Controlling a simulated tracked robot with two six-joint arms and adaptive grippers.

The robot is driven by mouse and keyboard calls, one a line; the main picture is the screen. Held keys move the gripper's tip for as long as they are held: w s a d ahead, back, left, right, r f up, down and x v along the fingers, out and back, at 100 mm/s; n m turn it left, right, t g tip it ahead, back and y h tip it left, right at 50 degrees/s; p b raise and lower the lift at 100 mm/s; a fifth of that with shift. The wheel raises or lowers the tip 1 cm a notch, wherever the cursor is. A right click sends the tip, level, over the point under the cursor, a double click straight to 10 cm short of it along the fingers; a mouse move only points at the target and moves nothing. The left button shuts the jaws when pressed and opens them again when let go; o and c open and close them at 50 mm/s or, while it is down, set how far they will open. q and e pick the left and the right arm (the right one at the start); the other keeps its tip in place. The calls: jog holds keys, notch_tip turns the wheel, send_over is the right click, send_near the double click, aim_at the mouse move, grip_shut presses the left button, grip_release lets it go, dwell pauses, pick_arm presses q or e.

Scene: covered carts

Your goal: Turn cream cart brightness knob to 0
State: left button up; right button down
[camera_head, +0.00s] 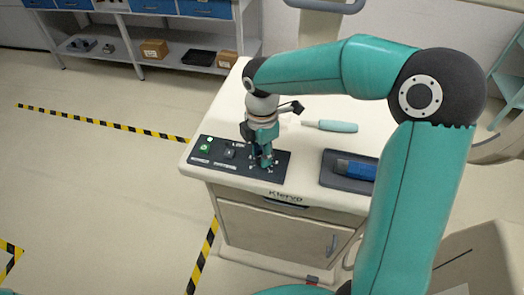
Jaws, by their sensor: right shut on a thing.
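The cream cart (282,191) stands in the middle, with a black control panel (216,163) along the front left of its top. The panel carries a green button or light (205,149) and a dark control (230,154) beside it. My right gripper (263,160) points down at the right part of the panel and is shut on the brightness knob, which is mostly hidden between its fingers. White dial marks show around the fingertips; the knob's setting is not readable. My left gripper is not in view.
A teal-handled tool (331,126) lies on the cart top behind the panel. A dark tray (328,177) with a blue item (356,169) sits to the right. Shelving (180,45) with boxes stands at the back left. The floor at left is open, with striped tape.

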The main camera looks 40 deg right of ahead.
jog(key=shift+w+r, duration=0.15)
jog(key=c, duration=1.1)
grip_release()
jog(key=shift+o, duration=1.4)
notch_tip(320, 180, up, 12)
